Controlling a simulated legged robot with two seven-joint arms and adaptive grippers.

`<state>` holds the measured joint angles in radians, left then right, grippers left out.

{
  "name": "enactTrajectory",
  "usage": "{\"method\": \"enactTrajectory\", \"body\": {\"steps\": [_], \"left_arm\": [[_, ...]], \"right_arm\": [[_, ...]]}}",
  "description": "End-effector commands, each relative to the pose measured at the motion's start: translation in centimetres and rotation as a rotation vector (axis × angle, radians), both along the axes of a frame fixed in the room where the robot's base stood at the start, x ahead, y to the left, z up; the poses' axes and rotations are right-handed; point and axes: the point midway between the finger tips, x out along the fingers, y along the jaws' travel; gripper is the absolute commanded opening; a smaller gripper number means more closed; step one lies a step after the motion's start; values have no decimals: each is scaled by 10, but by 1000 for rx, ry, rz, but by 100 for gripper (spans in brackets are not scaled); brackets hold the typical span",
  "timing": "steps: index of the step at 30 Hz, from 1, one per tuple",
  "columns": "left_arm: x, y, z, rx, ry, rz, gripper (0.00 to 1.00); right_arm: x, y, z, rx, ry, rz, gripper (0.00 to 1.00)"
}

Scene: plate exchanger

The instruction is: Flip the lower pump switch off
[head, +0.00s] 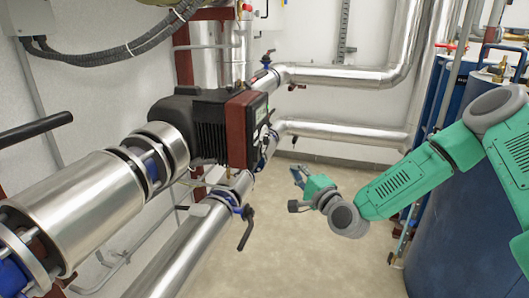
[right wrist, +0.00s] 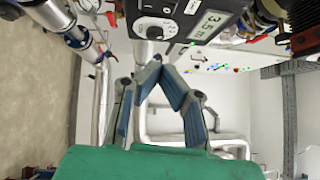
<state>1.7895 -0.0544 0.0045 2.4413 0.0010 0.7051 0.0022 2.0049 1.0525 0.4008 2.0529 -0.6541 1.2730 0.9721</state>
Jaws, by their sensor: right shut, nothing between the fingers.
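A dark pump (head: 208,127) with a red-brown front housing (head: 240,128) sits on the silver pipework in the head view. In the right wrist view its dark control face (right wrist: 178,12) shows a round knob (right wrist: 155,28) and a lit display (right wrist: 206,25). I cannot tell which part is the switch or its position. My right gripper (head: 297,174) is to the right of and below the pump, apart from it in the head view. In the right wrist view the gripper (right wrist: 156,62) has its fingertips together, empty, just below the knob in the picture. My left gripper is not in view.
Silver pipes (head: 335,75) run along the back wall. A black valve lever (head: 246,229) sticks out below the pump. Blue tanks (head: 450,215) stand at the right. The beige floor (head: 310,250) between pipework and tanks is clear.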

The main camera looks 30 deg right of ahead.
Motion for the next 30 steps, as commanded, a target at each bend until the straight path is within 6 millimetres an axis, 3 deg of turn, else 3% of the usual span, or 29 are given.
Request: {"method": "enactTrajectory", "body": {"steps": [15, 21, 30], "left_arm": [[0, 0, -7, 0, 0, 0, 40], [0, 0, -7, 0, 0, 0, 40], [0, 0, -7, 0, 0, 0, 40]], "right_arm": [[98, -5, 9, -5, -1, 0, 0], [117, 14, 12, -3, 0, 2, 0], [124, 19, 13, 0, 1, 0, 0]]}}
